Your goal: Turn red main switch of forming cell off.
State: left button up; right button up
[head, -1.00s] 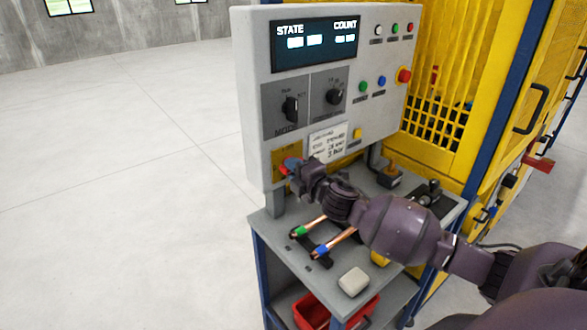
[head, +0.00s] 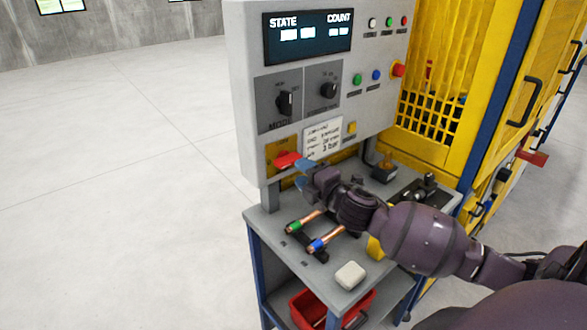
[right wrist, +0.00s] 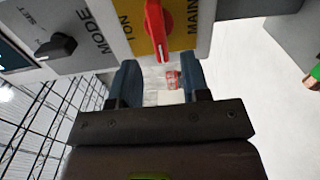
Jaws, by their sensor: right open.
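The red main switch (head: 287,160) sits on a yellow plate at the lower left of the grey control panel. Its handle lies roughly level across the plate. In the right wrist view the red handle (right wrist: 157,28) stands above the gap between my fingers, with part of an "ON" label beside it and "MAIN" lettering to its right. My right gripper (head: 303,174) is open, with blue fingers. It is just right of and below the handle, apart from it and empty. In the right wrist view its fingers (right wrist: 160,75) straddle only open space. My left gripper is not in view.
Above the switch is a black MODE knob (head: 286,102). The table (head: 262,222) below the panel holds two copper tubes, a pale block (head: 350,275) and a dark fixture. A red bin (head: 312,308) stands underneath. Yellow guarding (head: 440,90) is at right; open floor lies left.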

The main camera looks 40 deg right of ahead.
jog(key=shift+s+d+b, duration=0.15)
jog(key=shift+s+b, duration=0.15)
jog(key=shift+s, duration=2.05)
